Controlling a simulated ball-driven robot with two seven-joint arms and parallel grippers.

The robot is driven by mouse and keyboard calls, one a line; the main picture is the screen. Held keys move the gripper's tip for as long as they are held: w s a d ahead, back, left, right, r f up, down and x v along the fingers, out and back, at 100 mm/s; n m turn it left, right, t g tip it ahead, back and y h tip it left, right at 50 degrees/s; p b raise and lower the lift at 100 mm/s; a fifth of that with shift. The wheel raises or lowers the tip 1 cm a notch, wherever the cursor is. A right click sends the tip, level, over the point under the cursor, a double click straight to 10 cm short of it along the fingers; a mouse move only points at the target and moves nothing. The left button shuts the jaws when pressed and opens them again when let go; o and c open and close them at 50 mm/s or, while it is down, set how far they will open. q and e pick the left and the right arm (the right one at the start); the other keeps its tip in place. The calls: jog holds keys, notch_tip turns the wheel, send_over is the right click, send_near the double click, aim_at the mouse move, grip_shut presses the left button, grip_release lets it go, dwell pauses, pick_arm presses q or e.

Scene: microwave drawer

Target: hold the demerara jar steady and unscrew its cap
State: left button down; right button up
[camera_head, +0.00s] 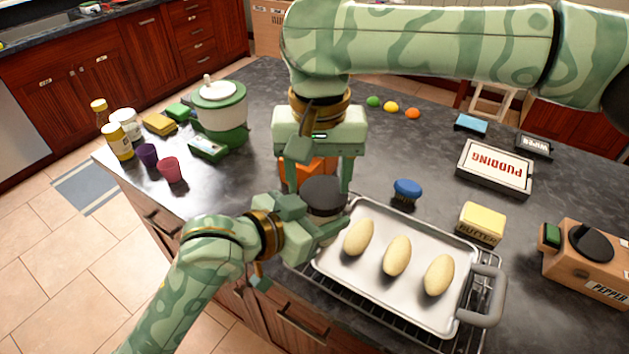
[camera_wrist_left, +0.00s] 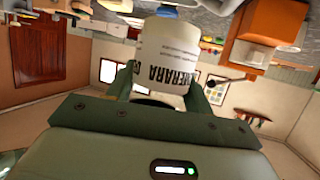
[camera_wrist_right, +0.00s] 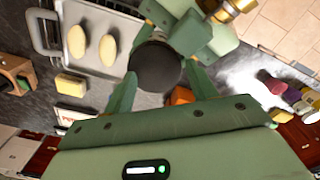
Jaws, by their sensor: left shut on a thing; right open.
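The demerara jar has a dark round cap (camera_head: 324,192) and stands at the left end of the baking tray in the head view. Its white body with black lettering (camera_wrist_left: 168,60) shows in the left wrist view, between my left fingers. My left gripper (camera_head: 325,228) is shut on the jar body from the side. My right gripper (camera_head: 322,185) points down from above, its open fingers on either side of the cap. In the right wrist view the cap (camera_wrist_right: 155,66) lies between the fingers, with gaps visible beside it. The jar's lower part is hidden in the head view.
A metal tray (camera_head: 375,285) with three potatoes sits on a wire rack close right of the jar. An orange box (camera_head: 300,172) is just behind it. A blue brush (camera_head: 407,190) and butter (camera_head: 482,222) stand behind the tray. The counter's left part is partly clear.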

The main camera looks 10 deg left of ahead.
notch_tip(320, 180, up, 2)
jog(key=shift+a+r, duration=0.1)
jog(key=shift+r, duration=0.05)
jog(key=o, duration=0.5)
jog(key=shift+r, duration=0.35)
jog(key=shift+o, duration=0.3)
jog(key=shift+w+d+r+m, duration=0.15)
jog(key=shift+d+r+m, duration=0.1)
jog(key=shift+r+m, duration=0.25)
jog(key=shift+w+d+r+m, duration=0.15)
jog(key=shift+d+r+m, duration=0.15)
jog(key=shift+r, duration=0.4)
notch_tip(320, 180, down, 8)
jog(key=shift+r, duration=0.1)
jog(key=c, duration=1)
jog(key=n, duration=0.2)
jog(key=shift+s+a+n, duration=0.1)
jog(key=shift+n, duration=0.3)
